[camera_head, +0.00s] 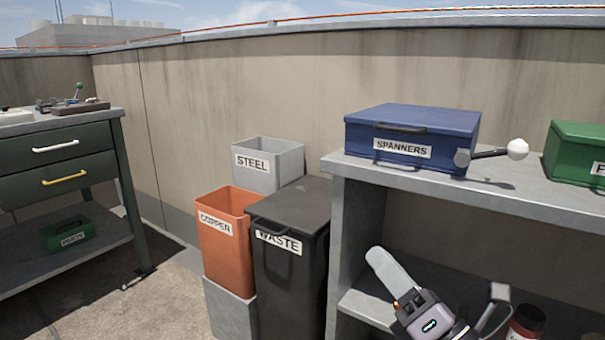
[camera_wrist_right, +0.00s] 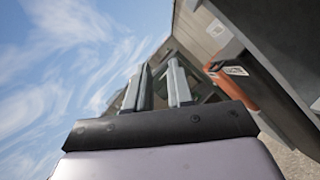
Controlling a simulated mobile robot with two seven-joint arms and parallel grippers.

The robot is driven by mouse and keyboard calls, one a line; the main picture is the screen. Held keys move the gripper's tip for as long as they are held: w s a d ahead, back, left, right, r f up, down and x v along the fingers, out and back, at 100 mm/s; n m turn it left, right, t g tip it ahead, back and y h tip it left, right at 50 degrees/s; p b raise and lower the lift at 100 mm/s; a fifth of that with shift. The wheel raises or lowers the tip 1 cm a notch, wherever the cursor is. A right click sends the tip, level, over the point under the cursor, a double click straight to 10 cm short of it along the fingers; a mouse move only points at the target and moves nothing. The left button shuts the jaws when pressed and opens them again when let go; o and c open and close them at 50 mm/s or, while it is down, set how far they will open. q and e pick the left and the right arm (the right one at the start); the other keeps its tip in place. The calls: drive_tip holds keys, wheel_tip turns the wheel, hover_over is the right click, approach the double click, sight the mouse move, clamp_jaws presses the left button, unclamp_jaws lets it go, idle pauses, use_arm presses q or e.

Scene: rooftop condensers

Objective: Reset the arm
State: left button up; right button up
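My right gripper shows in the wrist view (camera_wrist_right: 160,72), its two grey fingers apart with a gap between them and nothing held. It points past the bins, with sky to its left. In the head view my right arm (camera_head: 430,325) is at the lower right, in front of the grey shelf unit. A lever with a dark rod and white ball knob (camera_head: 517,149) juts right from a grey pivot at the front of the blue SPANNERS box (camera_head: 410,127). No gripper touches it. My left gripper is not in view.
A grey STEEL bin (camera_head: 285,160), an orange COPPER bin (camera_head: 215,250) and a black WASTE bin (camera_head: 285,290) stand left of the shelf unit (camera_head: 340,230). A green box (camera_head: 575,140) is at right. A green drawer bench (camera_head: 60,160) stands far left. Floor between is clear.

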drive_tip(key=s+f+m+g+h, duration=0.3)
drive_tip(key=s+f+m, duration=0.5)
drive_tip(key=m, duration=0.8)
drive_tip(key=s+f+m+g+h, duration=0.3)
drive_tip(key=s+f+m, duration=0.3)
drive_tip(key=f+m, duration=0.7)
use_arm(q)
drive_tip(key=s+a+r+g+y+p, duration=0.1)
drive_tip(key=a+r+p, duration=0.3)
drive_tip(key=p, duration=1.3)
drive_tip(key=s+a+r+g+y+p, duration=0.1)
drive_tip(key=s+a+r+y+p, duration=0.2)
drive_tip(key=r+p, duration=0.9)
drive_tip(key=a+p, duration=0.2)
drive_tip(key=p, duration=0.4)
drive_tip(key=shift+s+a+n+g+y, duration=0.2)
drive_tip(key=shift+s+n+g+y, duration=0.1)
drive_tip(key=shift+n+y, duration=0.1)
use_arm(e)
drive_tip(key=s+d+r+m+g+h, duration=0.1)
drive_tip(key=d+r, duration=0.3)
drive_tip(key=r, duration=0.5)
drive_tip(key=s+d+r+m+g+h, duration=0.1)
drive_tip(key=s+d+r+h, duration=0.2)
drive_tip(key=r, duration=0.6)
drive_tip(key=shift+s+d+r+m, duration=0.25)
drive_tip(key=shift+d+m, duration=0.15)
drive_tip(key=shift+d, duration=0.35)
